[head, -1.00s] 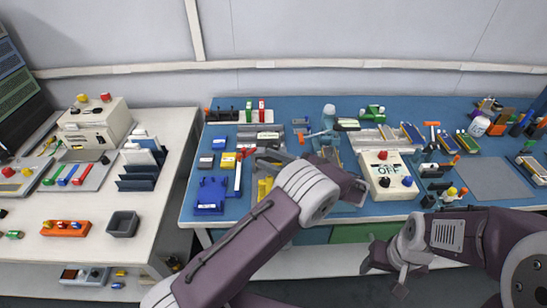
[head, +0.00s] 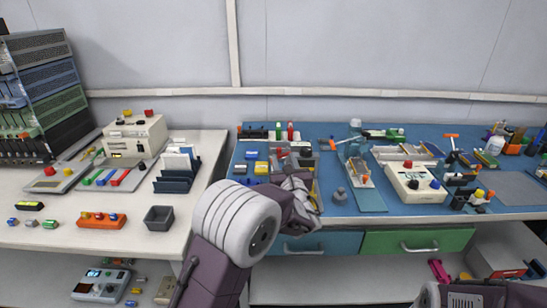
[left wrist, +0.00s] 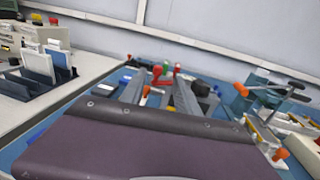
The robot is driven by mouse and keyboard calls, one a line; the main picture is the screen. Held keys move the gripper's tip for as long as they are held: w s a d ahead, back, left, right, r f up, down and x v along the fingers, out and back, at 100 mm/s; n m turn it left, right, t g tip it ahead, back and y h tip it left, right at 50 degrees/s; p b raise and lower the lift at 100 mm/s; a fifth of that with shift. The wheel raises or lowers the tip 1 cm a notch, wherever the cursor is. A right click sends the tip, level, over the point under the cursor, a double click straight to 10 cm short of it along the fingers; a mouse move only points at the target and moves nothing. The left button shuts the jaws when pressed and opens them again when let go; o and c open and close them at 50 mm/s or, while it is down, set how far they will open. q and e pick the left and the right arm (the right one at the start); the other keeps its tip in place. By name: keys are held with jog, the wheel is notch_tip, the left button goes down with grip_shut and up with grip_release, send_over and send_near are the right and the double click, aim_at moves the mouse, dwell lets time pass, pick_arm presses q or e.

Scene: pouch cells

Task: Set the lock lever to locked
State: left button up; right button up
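I cannot tell for sure which part is the lock lever. A clamp-like fixture with an orange-tipped lever (head: 333,144) stands on the blue bench right of my left gripper, and its orange-tipped rods also show in the left wrist view (left wrist: 241,89). My left gripper (head: 298,182) is over the left part of the blue bench, apart from that fixture. Its fingers are mostly hidden in the head view. In the left wrist view two grey fingers (left wrist: 160,88) stand apart with nothing seen held. My right gripper is out of view.
Red and green upright items (head: 284,131) stand behind my left gripper. A white bench (head: 60,245) with a dark rack (head: 175,185) is at left, across a gap.

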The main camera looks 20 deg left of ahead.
aim_at(280, 148)
pick_arm(q)
jog(key=x, duration=0.9)
jog(key=shift+w, duration=0.1)
grip_shut()
